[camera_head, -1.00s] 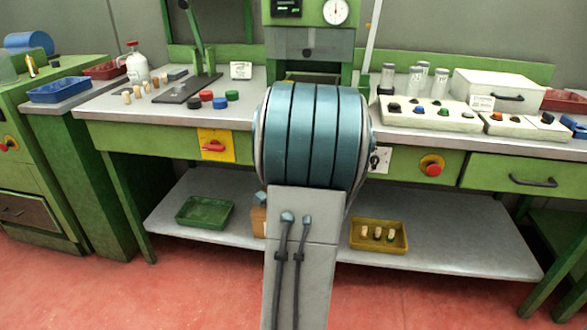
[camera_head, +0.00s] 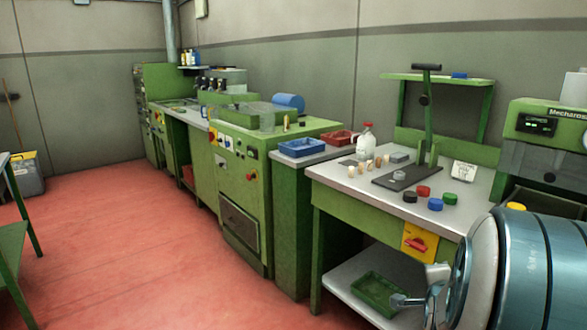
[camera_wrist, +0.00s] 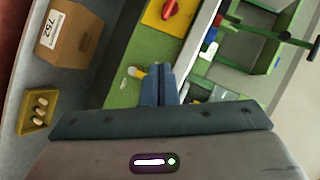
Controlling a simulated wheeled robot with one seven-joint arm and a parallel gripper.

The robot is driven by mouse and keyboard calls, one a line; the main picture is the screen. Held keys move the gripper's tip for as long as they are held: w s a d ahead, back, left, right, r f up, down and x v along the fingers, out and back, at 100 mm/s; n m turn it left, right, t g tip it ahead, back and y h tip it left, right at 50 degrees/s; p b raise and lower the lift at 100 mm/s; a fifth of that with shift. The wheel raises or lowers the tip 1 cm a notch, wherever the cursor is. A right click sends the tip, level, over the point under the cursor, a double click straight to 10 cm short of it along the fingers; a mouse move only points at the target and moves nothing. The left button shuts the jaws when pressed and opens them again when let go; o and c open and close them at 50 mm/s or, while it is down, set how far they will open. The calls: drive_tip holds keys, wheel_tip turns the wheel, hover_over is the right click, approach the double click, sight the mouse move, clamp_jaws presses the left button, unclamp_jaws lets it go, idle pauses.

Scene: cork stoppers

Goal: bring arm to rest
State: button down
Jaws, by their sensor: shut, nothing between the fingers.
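My gripper (camera_wrist: 160,86) shows in the wrist view with its blue-grey fingers together and nothing between them. It points at the green front of the workbench, and I cannot tell how far off it is. Blue parts of my arm (camera_head: 530,270) fill the lower right of the head view; the fingers are not clear there. In the wrist view, a yellow tray (camera_wrist: 22,128) with corks lies at the left.
A cardboard box (camera_wrist: 72,32) marked 752 is near the yellow tray. A red switch on a yellow plate (camera_head: 417,242) is on the bench front. A green tray (camera_head: 372,290) lies on the lower shelf. The red floor (camera_head: 130,250) at left is open.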

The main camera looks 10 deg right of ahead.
drive_tip(key=a+r+n+g+y+p, duration=0.25)
drive_tip(key=a+r+n+p, duration=0.4)
drive_tip(key=a, duration=0.45)
drive_tip(key=s+a+r+n+g+y+p, duration=0.2)
drive_tip(key=s+a+r+n+g+p, duration=0.1)
drive_tip(key=s+a+r+n+p, duration=0.2)
drive_tip(key=s+a+r+n+g+y+p, duration=0.3)
drive_tip(key=s+a+r+n, duration=0.3)
drive_tip(key=s+a+n, duration=0.3)
drive_tip(key=a+p, duration=0.1)
drive_tip(key=a, duration=0.2)
drive_tip(key=shift+a+p, duration=0.25)
drive_tip(key=shift+p, duration=0.1)
drive_tip(key=shift+s+d, duration=0.1)
drive_tip(key=shift+d, duration=0.05)
